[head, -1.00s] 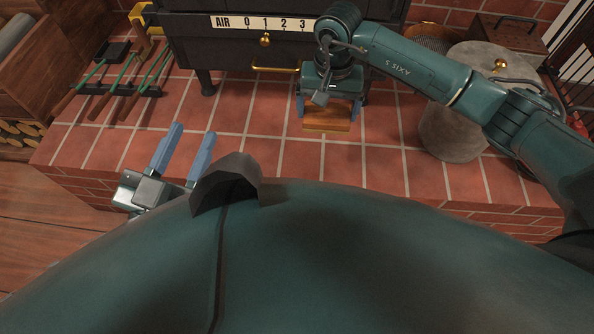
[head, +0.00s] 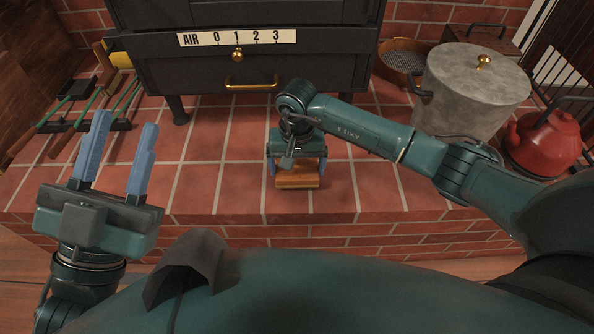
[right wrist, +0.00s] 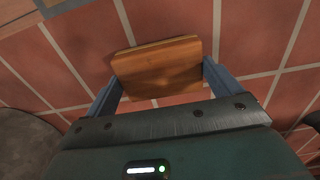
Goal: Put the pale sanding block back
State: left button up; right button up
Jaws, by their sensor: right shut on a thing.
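The sanding block (head: 297,180) is a flat orange-brown wooden block, more mid-brown than pale. My right gripper (head: 296,168) is shut on it, near the front edge of the red tiled hearth. In the right wrist view the block (right wrist: 158,68) sits between the two blue fingers (right wrist: 161,86), with tiles beyond it. I cannot tell whether it touches the tiles. My left gripper (head: 126,122) is open and empty at the left, in front of the hearth edge.
A black stove (head: 240,65) with a brass handle stands behind the block. A grey lidded pot (head: 470,90), a red kettle (head: 543,142) and a mesh sieve (head: 402,62) are at the right. Tiles left of the block are clear.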

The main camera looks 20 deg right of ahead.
aim_at(297, 169)
jog(key=shift+f, duration=0.7)
pick_arm(q)
jog(key=shift+r+m+h, duration=0.3)
jog(key=shift+m+h, duration=0.1)
jog(key=shift+h, duration=0.1)
pick_arm(e)
jog(key=shift+r, duration=0.15)
jog(key=shift+f, duration=0.2)
jog(key=o, duration=0.7)
pick_arm(q)
jog(key=shift+s+r, duration=0.1)
pick_arm(e)
jog(key=shift+o, duration=0.2)
pick_arm(q)
jog(key=shift+r, duration=0.1)
pick_arm(e)
jog(key=shift+r, duration=0.1)
jog(key=shift+r, duration=0.3)
pick_arm(q)
notch_tip(297, 169, down, 6)
jog(key=n+g+y+p, duration=0.1)
jog(key=n+y+p, duration=0.3)
jog(key=n, duration=0.1)
jog(key=shift+s+d+g+y, duration=0.3)
jog(key=shift+s+g+y, duration=0.1)
pick_arm(e)
notch_tip(297, 169, up, 12)
jog(key=shift+f, duration=0.2)
